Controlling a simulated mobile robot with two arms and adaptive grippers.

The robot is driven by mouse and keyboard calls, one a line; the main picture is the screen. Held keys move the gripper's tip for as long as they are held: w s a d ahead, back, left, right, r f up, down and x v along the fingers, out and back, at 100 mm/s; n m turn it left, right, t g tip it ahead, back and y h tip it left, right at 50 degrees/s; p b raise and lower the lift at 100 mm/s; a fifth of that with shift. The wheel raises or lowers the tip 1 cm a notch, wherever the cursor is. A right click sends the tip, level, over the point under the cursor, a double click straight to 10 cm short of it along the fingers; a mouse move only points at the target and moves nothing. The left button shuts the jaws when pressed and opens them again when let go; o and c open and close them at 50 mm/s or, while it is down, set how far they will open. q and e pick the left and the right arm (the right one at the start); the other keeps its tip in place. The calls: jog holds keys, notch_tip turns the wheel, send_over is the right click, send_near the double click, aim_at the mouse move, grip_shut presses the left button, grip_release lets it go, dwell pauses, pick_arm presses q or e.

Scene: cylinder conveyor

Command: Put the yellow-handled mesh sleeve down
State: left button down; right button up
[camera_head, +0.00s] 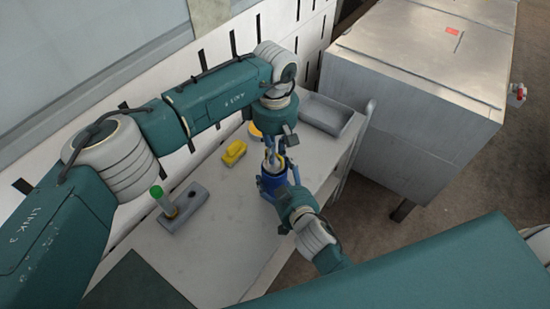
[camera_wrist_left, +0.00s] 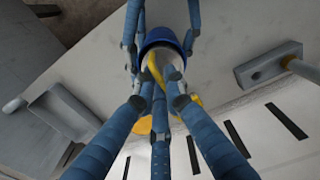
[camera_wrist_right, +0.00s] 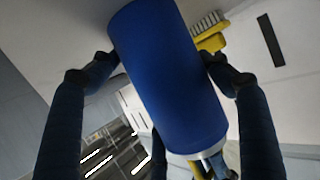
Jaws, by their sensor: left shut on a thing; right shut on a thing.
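The blue cylinder (camera_wrist_right: 165,75) is held between the fingers of my right gripper (camera_wrist_right: 160,75), above the bench. It also shows in the head view (camera_head: 268,187) and the left wrist view (camera_wrist_left: 160,38). My left gripper (camera_wrist_left: 157,98) is shut on the yellow handle (camera_wrist_left: 155,68) at the open end of the blue cylinder. In the head view my left gripper (camera_head: 275,157) is above the cylinder's mouth. The mesh sleeve is mostly hidden by the cylinder and fingers; how deep it sits cannot be told.
A yellow brush (camera_head: 234,152) lies left of the grippers on the bench (camera_head: 225,240). A grey tray (camera_head: 328,115) is at the far right end. A grey holder (camera_head: 182,208) with a green-topped piece stands at left. A metal cabinet (camera_head: 410,100) stands beyond the bench's right edge.

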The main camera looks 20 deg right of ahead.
pick_arm(q)
jog(key=shift+f, duration=1.4)
jog(key=shift+f, duration=0.1)
jog(key=c, duration=2.1)
grip_release()
notch_tip(320, 180, up, 12)
jog(key=shift+r, duration=0.1)
pick_arm(e)
jog(key=o, duration=1.4)
